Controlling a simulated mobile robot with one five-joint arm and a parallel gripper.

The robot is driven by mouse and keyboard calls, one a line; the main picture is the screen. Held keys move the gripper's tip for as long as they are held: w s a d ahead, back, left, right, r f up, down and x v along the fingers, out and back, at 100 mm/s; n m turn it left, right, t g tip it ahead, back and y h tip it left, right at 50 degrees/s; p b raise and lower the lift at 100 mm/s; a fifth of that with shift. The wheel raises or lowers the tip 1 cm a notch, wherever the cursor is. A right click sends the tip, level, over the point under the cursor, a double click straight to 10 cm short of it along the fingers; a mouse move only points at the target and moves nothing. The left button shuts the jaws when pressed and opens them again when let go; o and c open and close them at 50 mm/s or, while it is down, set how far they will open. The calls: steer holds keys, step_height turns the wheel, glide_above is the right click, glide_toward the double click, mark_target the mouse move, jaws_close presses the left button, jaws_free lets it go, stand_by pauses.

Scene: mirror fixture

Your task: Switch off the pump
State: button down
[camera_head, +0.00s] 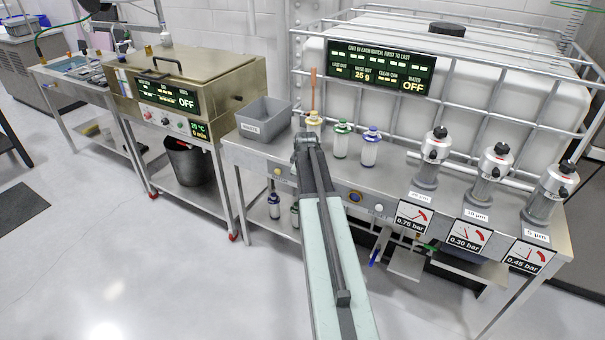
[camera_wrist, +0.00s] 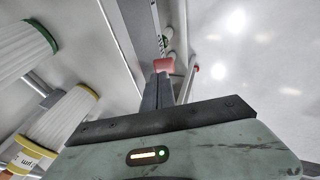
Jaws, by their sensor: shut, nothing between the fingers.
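My gripper (camera_head: 303,141) is shut and empty over the front part of the steel bench (camera_head: 255,156), in front of the bottle with the yellow collar (camera_head: 314,124). In the wrist view its dark fingers (camera_wrist: 158,92) lie together, with a small red piece beyond or at their tips; I cannot tell which. No pump label is readable, so I cannot tell which control is the pump's. The display (camera_head: 380,68) above reads water OFF.
Green-collared (camera_head: 341,140) and blue-collared (camera_head: 370,147) bottles stand right of my gripper. A grey bin (camera_head: 264,119) stands to its left. Several filter housings (camera_head: 435,155) with pressure gauges (camera_head: 413,216) line the right side. Open floor (camera_head: 130,270) lies at the front left.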

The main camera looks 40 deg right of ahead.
steer(key=a+p+v, duration=0.1)
steer(key=p+v, duration=0.9)
steer(key=v, duration=0.2)
steer(key=shift+a+r, duration=0.2)
steer(key=shift+a, duration=0.05)
steer(key=w+a+r+n+y+p, duration=0.1)
steer(key=w+a+n, duration=0.15)
steer(key=a, duration=0.75)
steer(key=w+a+n+y+p, duration=0.1)
steer(key=w+a, duration=0.2)
steer(key=a, duration=0.7)
steer(key=s+a+m+g, duration=0.1)
steer(key=s+a, duration=0.3)
steer(key=a, duration=0.8)
steer(key=s+a+m+g, duration=0.2)
steer(key=s+m, duration=0.2)
steer(key=s, duration=0.1)
steer(key=s+a+f+m+g+y, duration=0.1)
steer(key=s+a+m+g, duration=0.1)
steer(key=s, duration=0.4)
steer(key=shift+s+a+m+p, duration=0.2)
steer(key=shift+a+m+p, duration=0.1)
steer(key=shift+a+m, duration=0.65)
